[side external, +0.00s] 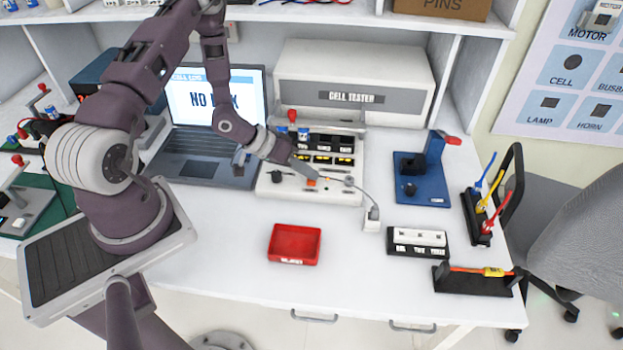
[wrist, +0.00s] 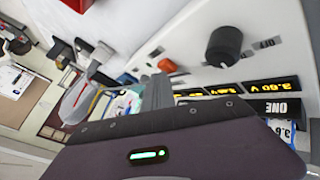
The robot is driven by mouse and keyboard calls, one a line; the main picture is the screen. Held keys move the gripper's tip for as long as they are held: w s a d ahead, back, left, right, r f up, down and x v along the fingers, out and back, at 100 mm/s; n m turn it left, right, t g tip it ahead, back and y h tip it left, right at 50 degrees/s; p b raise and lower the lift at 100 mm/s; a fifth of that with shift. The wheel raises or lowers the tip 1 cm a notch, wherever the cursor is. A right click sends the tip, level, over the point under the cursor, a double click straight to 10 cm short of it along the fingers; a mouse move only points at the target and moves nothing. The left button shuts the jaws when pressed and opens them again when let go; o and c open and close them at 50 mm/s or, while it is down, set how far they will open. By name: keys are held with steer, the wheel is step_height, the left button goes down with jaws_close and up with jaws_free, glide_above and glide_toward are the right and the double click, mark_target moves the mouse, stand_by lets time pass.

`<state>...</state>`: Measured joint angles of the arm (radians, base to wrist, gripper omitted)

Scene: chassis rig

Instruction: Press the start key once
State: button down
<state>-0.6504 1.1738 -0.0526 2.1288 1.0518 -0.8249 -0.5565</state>
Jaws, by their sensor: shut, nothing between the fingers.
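The cell tester (side external: 350,97) stands at the back of the bench, with a white panel (side external: 268,186) in front of it. An orange-red key (side external: 311,182) sits on this panel; it also shows in the wrist view (wrist: 167,65). No label on it is readable, so I cannot tell for certain that it is the start key. My gripper (side external: 322,175) is shut and empty, low over the panel close to the orange-red key. In the wrist view its fingers (wrist: 157,90) point toward the key, and I cannot tell whether they touch it.
A black knob (wrist: 224,45) and several lit yellow displays (wrist: 215,90) are on the panel. A laptop (side external: 210,140) stands to its left. A thin probe on a stand (side external: 372,218) is at its right. A red tray (side external: 294,244) lies in front, with clear bench around it.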

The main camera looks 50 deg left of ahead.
mark_target(307, 180)
steer(key=shift+r, duration=0.7)
steer(key=shift+r, duration=2.55)
